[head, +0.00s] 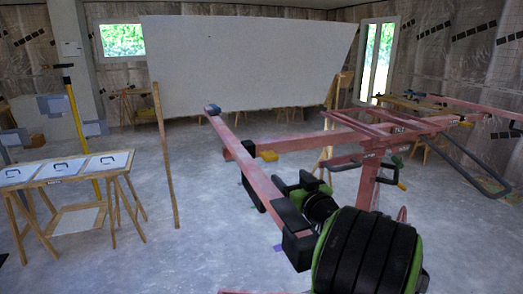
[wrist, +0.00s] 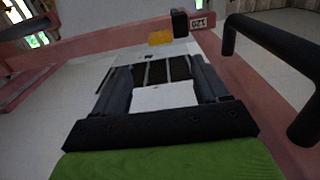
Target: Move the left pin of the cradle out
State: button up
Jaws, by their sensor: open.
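The cradle is a red tube frame (head: 350,131) that fills the middle and right of the head view. A long red arm (head: 238,150) runs from it toward the big white panel and ends in a dark blue cap. A yellow piece (head: 268,155) sits by the cross tube; a yellow piece also shows in the wrist view (wrist: 160,38), beyond my fingertips. I cannot tell for sure which part is the left pin. My gripper (head: 290,188) is beside the long red arm. In the wrist view my gripper (wrist: 152,72) is open, with no pin between its fingers.
A black bar handle (wrist: 268,38) is close on the right in the wrist view, beside a red tube. The white panel (head: 245,62) stands behind, near wooden posts (head: 165,155). A trestle table (head: 70,165) is at left. Floor between is clear.

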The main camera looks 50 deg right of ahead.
aim_at(272, 159)
jog(key=p+x, duration=0.2)
jog(key=x, duration=0.2)
jog(key=p+x, duration=0.2)
jog(key=x, duration=0.3)
jog(key=p+x, duration=0.2)
jog(key=x, duration=0.3)
jog(key=shift+w+r, duration=0.15)
jog(key=shift+r, duration=0.2)
jog(key=shift+w+d+f, duration=0.15)
jog(key=shift+w+d, duration=0.05)
jog(key=shift+w, duration=0.15)
jog(key=shift+s, duration=0.1)
